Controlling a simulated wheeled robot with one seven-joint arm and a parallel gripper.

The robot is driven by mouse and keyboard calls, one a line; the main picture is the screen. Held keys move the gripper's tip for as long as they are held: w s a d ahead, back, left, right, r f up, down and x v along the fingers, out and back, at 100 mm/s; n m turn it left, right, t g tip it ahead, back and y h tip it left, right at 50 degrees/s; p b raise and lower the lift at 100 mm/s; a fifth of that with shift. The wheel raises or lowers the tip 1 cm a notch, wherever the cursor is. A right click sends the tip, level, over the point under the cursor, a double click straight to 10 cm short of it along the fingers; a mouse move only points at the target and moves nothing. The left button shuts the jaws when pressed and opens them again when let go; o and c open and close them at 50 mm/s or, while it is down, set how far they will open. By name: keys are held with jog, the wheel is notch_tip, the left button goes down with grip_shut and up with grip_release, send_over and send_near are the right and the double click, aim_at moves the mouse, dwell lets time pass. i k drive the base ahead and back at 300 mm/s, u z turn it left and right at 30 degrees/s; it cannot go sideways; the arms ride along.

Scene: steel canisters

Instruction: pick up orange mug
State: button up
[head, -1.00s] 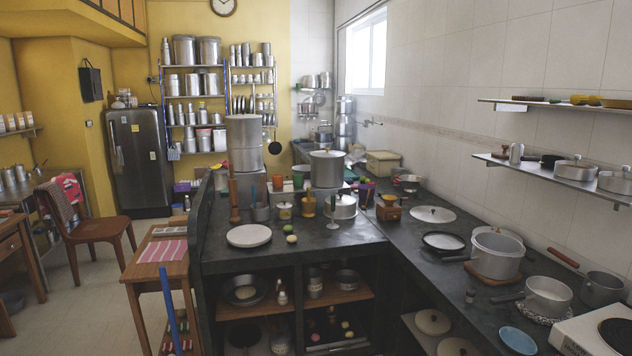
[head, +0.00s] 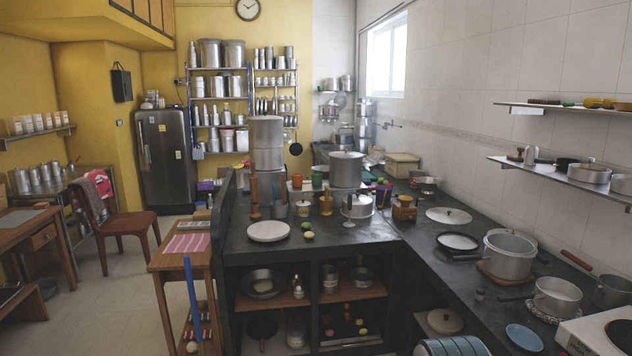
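A small orange mug (head: 297,181) stands toward the back of the dark counter (head: 350,240) in the head view. It is just left of a green cup (head: 317,180) and left of a tall steel pot (head: 346,170). It is small at this distance, and its lower part and handle cannot be made out clearly. My gripper is not visible.
A white plate (head: 268,231), a wooden mortar (head: 326,203) and a lidded pot (head: 303,208) stand in front of the mug. Stacked steel canisters (head: 267,145) rise to its left. A wooden side table (head: 180,262) and chair (head: 122,222) stand left; floor between them is open.

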aim_at(298, 179)
jog(key=u, duration=1.55)
jog(key=i, duration=6.5)
jog(key=z, duration=1.35)
